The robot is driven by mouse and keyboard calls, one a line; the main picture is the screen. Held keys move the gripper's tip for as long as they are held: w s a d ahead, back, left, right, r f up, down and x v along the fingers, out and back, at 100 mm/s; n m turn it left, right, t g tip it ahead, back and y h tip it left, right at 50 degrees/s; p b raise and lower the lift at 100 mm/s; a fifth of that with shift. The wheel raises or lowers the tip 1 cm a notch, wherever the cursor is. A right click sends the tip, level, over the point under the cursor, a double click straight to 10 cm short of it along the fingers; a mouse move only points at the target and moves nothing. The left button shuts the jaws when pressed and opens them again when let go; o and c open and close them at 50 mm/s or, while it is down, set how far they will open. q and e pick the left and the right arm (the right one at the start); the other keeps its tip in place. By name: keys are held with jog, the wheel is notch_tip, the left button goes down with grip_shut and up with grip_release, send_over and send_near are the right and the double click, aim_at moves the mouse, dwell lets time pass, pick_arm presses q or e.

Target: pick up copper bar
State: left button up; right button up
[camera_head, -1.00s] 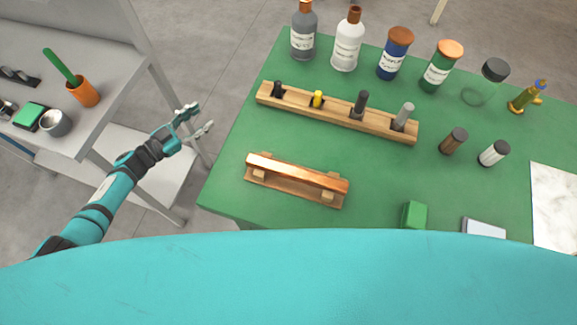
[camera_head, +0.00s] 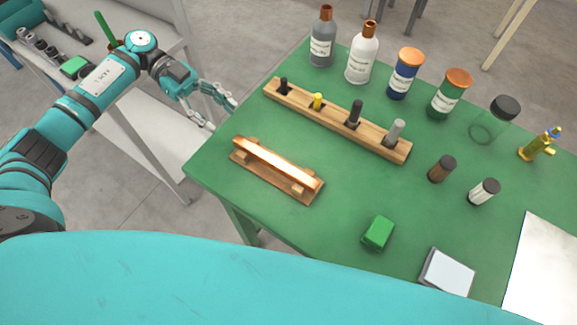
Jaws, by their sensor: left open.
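The shiny copper bar (camera_head: 278,164) rests lengthwise on a low wooden stand (camera_head: 246,161) near the left front edge of the green table. My left gripper (camera_head: 222,113) is open and empty, beyond the table's left edge. It is up and to the left of the copper bar, clearly apart from it. My right gripper is not in view.
A wooden rack (camera_head: 328,118) with several upright pieces lies behind the bar. Bottles and jars (camera_head: 363,55) stand along the back. A green block (camera_head: 378,232) and a small pale pad (camera_head: 447,272) lie at the front. The green tabletop (camera_head: 340,200) is clear right of the bar.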

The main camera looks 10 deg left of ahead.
pick_arm(q)
jog(key=p, duration=0.2)
send_near(272, 158)
jog(key=x, duration=0.4)
jog(key=shift+s+d+r+p, duration=0.15)
jog(key=shift+s+d+p, duration=0.15)
jog(key=shift+s+d+f, duration=0.1)
jog(key=shift+d+f, duration=0.2)
jog(key=shift+d, duration=0.1)
jog(key=shift+s+d+f, duration=0.1)
jog(key=shift+d+f, duration=0.05)
jog(key=shift+d, duration=0.15)
jog(key=p+x, duration=0.1)
jog(key=x, duration=0.3)
jog(key=shift+d+f+p, duration=0.1)
jog(key=shift+f+p, duration=0.05)
jog(key=shift+p, duration=0.25)
jog(key=shift+f, duration=0.15)
jog(key=c, duration=0.6)
grip_shut()
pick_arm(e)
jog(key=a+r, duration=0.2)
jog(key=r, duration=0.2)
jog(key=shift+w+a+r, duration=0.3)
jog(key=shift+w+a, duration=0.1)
